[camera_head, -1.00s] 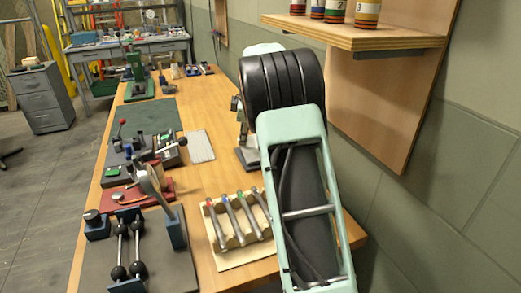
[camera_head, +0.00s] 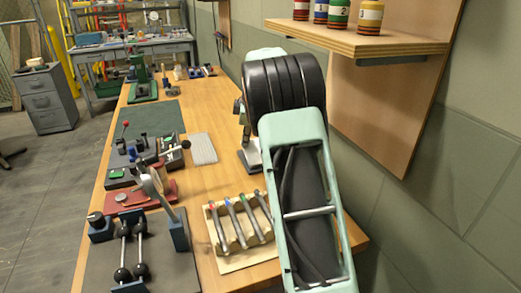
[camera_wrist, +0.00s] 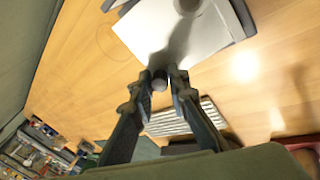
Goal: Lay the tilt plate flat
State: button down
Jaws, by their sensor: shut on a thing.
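In the wrist view, a pale grey plate (camera_wrist: 165,28), which I take to be the tilt plate, lies in the upper middle with a dark shadow across it. My gripper (camera_wrist: 160,84) is shut on a small dark round knob (camera_wrist: 159,79) between its fingertips. How the knob joins the plate is hard to see, and I cannot tell the plate's exact tilt. In the head view, a grey base (camera_head: 249,160) stands on the bench beside my arm. My arm hides most of what stands there, and the fingertips are hidden too.
A white ribbed pad (camera_head: 202,148) lies left of the grey base. A wooden rack (camera_head: 246,256) with several coloured-ended tools stands in front. Lever fixtures (camera_head: 150,190) line the bench's left side. A wooden shelf (camera_head: 370,44) with jars overhangs on the right.

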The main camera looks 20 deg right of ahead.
jog(key=shift+w+a+f+g+p, duration=0.1)
jog(key=shift+f+g+p, duration=0.35)
jog(key=shift+p, duration=1.25)
jog(key=shift+f, duration=0.2)
jog(key=shift+w+f+g+p, duration=0.4)
jog(key=shift+f+g+p, duration=0.45)
jog(key=shift+p, duration=3.85)
jog(key=shift+w+f+g+p, duration=0.2)
jog(key=shift+g+p, duration=0.4)
jog(key=shift+p, duration=0.9)
jog(key=shift+s+f, duration=0.1)
jog(key=shift+f, duration=0.15)
jog(key=c, duration=2)
grip_release()
jog(key=shift+r, duration=0.1)
